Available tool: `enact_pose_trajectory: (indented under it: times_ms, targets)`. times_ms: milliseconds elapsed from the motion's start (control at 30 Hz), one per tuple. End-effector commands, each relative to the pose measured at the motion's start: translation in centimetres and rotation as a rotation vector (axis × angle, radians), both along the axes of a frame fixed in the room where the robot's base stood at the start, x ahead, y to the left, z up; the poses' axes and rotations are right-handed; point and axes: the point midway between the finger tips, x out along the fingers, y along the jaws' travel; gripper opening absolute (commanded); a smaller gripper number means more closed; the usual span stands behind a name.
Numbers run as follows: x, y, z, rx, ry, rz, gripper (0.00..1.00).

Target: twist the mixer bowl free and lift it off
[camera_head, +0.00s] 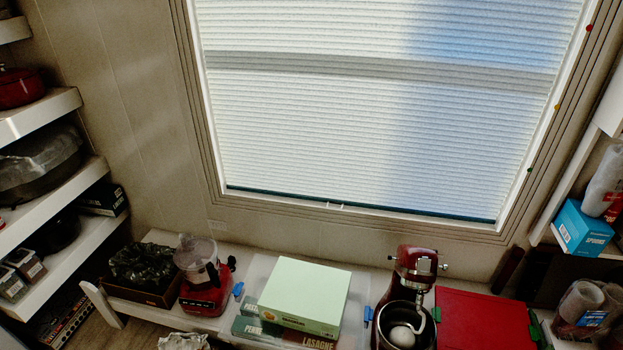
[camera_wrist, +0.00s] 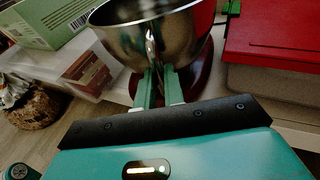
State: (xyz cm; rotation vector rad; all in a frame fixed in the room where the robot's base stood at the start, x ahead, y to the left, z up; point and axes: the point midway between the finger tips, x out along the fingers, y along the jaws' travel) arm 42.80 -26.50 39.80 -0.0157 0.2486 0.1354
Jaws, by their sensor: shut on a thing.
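The stand mixer (camera_head: 416,266) is dark red and stands on the low shelf under the window. Its steel bowl (camera_head: 428,336) sits below the mixer head, at the bottom edge of the head view, with a pale round attachment inside. In the wrist view the bowl (camera_wrist: 122,40) is at the top centre, in front of the red mixer base (camera_wrist: 203,72). My gripper (camera_wrist: 158,78) is shut on the bowl at its near side, where a shiny upright strip like a handle shows. The fingertips partly hide this grip. My gripper does not show in the head view.
A red-lidded box (camera_head: 480,318) stands close to the mixer's right. A clear bin with a pale green box (camera_head: 305,295) is to its left. A red food processor (camera_head: 205,280) stands farther left. The window (camera_head: 385,110) is behind. Space beside the bowl is narrow.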

Motion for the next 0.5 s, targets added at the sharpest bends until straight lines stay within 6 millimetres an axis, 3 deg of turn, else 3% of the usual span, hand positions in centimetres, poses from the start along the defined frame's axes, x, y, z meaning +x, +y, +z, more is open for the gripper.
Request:
enact_pose_trajectory:
  times_ms: [500]
  targets:
    - [0.0,-0.2,1.4,-0.002,-0.005,-0.001,0.00]
